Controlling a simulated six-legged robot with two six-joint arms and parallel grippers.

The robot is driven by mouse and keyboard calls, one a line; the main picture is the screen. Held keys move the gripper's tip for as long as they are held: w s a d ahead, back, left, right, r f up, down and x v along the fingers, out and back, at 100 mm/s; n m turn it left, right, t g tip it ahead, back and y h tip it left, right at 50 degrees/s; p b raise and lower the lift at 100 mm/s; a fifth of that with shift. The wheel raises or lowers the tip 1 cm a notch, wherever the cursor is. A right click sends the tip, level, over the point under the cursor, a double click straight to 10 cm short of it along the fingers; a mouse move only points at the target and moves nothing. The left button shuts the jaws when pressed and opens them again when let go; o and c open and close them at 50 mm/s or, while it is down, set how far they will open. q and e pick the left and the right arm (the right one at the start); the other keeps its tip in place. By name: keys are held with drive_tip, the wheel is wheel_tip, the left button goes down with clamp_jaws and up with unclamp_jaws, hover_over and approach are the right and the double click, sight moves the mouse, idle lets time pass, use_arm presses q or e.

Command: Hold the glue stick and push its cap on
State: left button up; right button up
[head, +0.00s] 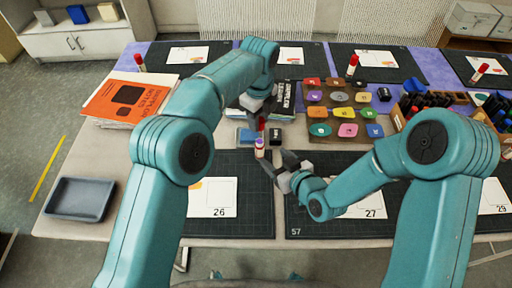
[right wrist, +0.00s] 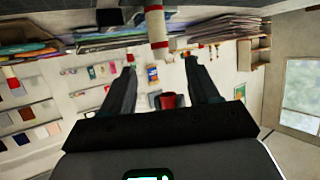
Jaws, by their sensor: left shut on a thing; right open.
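A glue stick stands near the table's middle in the head view, with a red part (head: 262,124) at the top and a pale body (head: 260,146) below. My left gripper (head: 262,112) reaches down from above, shut on it; its fingers partly hide the hold. My right gripper (head: 273,163) is open and empty just below and right of the pale body. In the right wrist view, the open fingers (right wrist: 158,64) point toward a white tube with red bands (right wrist: 156,25), which lies beyond their tips. I cannot tell whether the top red part is a separate cap.
A grey tray (head: 80,199) lies at the front left and an orange book (head: 125,97) behind it. A blue pad (head: 247,134) sits near the glue stick. A board of coloured pieces (head: 342,112) is to the right. Dark mats (head: 257,215) cover the front.

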sight(262, 147)
use_arm(q)
drive_tip(key=shift+w+d, duration=0.1)
drive_tip(key=shift+d, duration=0.1)
drive_tip(key=shift+s+r, duration=0.1)
drive_tip(key=shift+s, duration=0.3)
drive_tip(key=shift+w, duration=0.25)
use_arm(e)
drive_tip(key=x, duration=1)
drive_tip(key=shift+w+f, duration=0.25)
drive_tip(key=shift+w, duration=0.05)
use_arm(q)
drive_tip(key=shift+s, duration=0.15)
use_arm(e)
drive_tip(key=shift+w+a+f, duration=0.15)
drive_tip(key=shift+w+a, duration=0.2)
drive_tip(key=shift+a, duration=0.05)
